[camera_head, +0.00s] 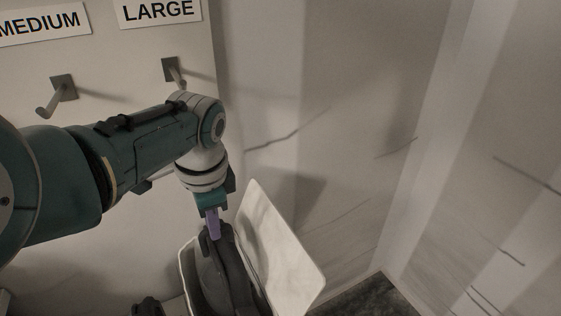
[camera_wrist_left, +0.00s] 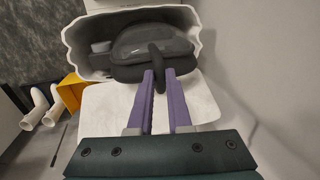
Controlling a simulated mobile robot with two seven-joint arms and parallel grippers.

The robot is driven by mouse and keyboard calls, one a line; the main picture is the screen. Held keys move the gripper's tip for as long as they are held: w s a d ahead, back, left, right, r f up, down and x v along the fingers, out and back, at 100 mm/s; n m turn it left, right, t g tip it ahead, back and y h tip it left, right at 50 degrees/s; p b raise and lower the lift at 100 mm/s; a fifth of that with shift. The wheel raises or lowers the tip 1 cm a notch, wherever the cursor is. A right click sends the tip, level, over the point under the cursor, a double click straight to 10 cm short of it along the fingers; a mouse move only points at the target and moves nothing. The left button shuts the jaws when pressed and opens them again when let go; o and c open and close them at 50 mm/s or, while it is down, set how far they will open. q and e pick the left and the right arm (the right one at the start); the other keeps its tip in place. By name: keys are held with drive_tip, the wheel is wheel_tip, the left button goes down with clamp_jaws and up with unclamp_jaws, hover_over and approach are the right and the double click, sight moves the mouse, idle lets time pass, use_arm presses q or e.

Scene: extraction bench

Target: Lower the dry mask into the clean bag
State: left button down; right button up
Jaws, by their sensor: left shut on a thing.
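The mask (camera_head: 232,272) is dark grey with a strap or edge rising from it. It hangs below my left gripper (camera_head: 211,222), whose purple fingers are shut on that upper part. The bag (camera_head: 284,252) is pale, with a raised flap on the right and an open mouth around the mask. In the left wrist view, the fingers (camera_wrist_left: 160,84) pinch a dark strap of the mask (camera_wrist_left: 152,42), which lies within the bag's wavy white rim (camera_wrist_left: 69,48). Whether the mask touches the bag's bottom is hidden. My right gripper is not in view.
Two wall hooks stick out, one left (camera_head: 55,97) and one under the LARGE sign (camera_head: 172,72). A MEDIUM sign (camera_head: 42,23) is beside it. The left wrist view shows white pipe-like pieces (camera_wrist_left: 42,108) and a yellow object (camera_wrist_left: 72,92) left of the bag.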

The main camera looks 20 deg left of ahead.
use_arm(q)
drive_tip(key=shift+f+b, duration=6.5)
drive_tip(key=shift+f, duration=0.85)
drive_tip(key=c, duration=0.8)
unclamp_jaws()
drive_tip(key=shift+a, duration=0.1)
drive_tip(key=shift+o, duration=0.2)
drive_tip(key=shift+f, duration=0.1)
